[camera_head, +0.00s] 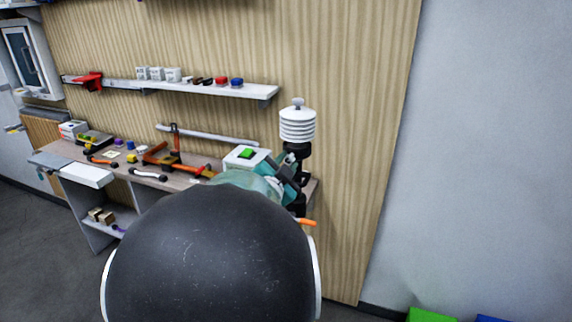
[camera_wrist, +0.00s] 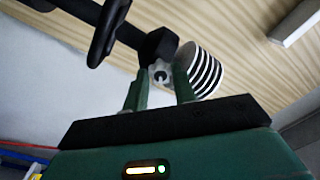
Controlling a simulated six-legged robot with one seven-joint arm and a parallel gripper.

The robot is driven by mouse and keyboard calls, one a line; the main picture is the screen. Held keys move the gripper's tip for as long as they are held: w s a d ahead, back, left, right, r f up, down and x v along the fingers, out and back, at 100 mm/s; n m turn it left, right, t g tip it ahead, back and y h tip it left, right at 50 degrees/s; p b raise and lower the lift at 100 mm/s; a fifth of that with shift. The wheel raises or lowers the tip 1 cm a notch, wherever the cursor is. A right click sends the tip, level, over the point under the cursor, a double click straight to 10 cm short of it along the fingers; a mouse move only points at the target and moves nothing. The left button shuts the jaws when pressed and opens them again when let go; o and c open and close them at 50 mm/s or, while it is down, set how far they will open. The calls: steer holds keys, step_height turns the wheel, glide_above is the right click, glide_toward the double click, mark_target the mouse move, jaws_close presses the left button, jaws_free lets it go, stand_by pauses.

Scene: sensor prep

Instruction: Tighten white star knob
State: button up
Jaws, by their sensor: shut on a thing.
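The white star knob (camera_wrist: 160,72) sits on the end of a black clamp (camera_wrist: 157,44) in the wrist view. My gripper (camera_wrist: 160,80) has its two green fingers on either side of the knob, shut on it. In the head view my gripper (camera_head: 284,178) is beside the dark mount under the white ribbed sensor shield (camera_head: 298,126); the knob is hidden there. The shield (camera_wrist: 206,70) also shows just right of the fingers in the wrist view.
A workbench (camera_head: 130,168) with several tools stands against the wood-panelled wall. A shelf (camera_head: 215,90) with small items hangs above. An orange handle (camera_head: 305,221) lies below the gripper.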

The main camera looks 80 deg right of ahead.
steer(key=m, duration=0.6)
steer(key=shift+w+m, duration=0.1)
steer(key=shift+m, duration=0.2)
steer(key=m, duration=0.7)
steer(key=shift+g, duration=0.4)
steer(key=shift+m, duration=0.3)
steer(key=o, duration=0.9)
steer(key=shift+d, duration=0.1)
steer(key=shift+o, duration=0.5)
